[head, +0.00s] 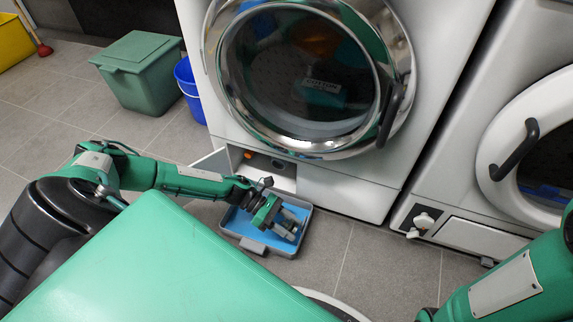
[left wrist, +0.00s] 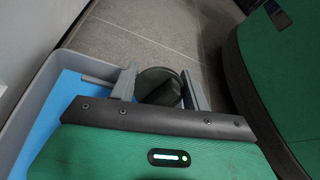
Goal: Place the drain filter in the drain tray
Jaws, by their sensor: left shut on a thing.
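The drain tray (head: 306,213) is a shallow grey tray with a blue inside, on the floor in front of the open washing machine compartment (head: 272,165). My left gripper (head: 285,223) is over the tray. In the left wrist view, my left gripper (left wrist: 161,88) is shut on the drain filter (left wrist: 158,82), a dark round piece with a raised grip between the two grey fingers. The tray (left wrist: 43,97) shows at the left there. The filter cannot be made out in the head view, and its height above the tray is unclear. My right gripper is out of view.
The washing machine (head: 350,188) stands behind the tray, with a small open flap (head: 213,162) at its lower left. A second machine (head: 480,236) is at right. A blue bucket (head: 190,90) and green bin (head: 140,80) stand at back left. Floor right of the tray is clear.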

